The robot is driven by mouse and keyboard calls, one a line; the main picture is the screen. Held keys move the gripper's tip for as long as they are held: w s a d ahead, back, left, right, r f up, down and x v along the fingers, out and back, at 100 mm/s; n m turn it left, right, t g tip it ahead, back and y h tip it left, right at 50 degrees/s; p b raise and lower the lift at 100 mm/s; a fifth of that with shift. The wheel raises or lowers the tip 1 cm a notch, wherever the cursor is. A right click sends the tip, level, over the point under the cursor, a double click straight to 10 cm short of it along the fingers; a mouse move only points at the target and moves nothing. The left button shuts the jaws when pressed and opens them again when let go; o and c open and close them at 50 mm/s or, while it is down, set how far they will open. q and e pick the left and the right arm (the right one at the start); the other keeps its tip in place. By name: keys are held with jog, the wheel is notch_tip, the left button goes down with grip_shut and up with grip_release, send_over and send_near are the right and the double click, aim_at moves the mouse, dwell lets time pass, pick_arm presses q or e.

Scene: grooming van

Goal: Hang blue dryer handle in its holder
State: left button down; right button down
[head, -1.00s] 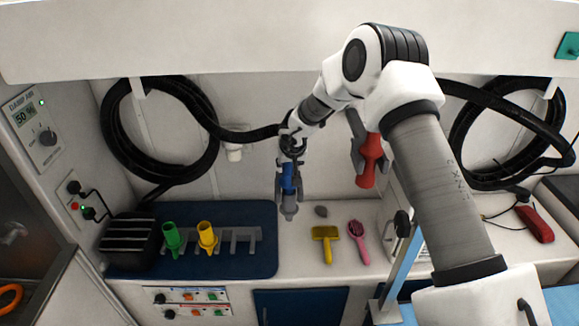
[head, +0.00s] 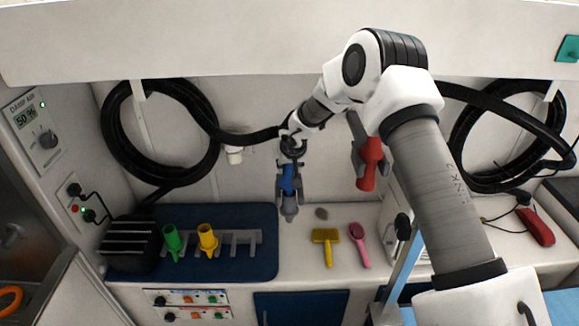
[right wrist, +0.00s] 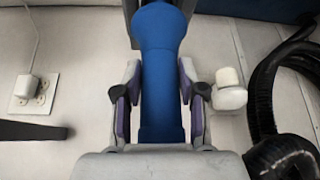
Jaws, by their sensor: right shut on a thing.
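My left gripper is not in view.
A red dryer handle (head: 368,168) hangs in a grey holder (head: 357,150) to the right. Coiled hoses (head: 112,130) hang on the wall. Green (head: 172,240) and yellow (head: 208,238) nozzles stand on a blue mat (head: 255,268). Yellow (head: 326,236) and pink (head: 355,232) brushes lie on the counter.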

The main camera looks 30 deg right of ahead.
dwell(0.3)
jog(key=shift+f, duration=0.65)
jog(key=c, duration=0.6)
grip_release()
jog(key=o, duration=0.6)
jog(key=v, duration=1)
dwell(0.5)
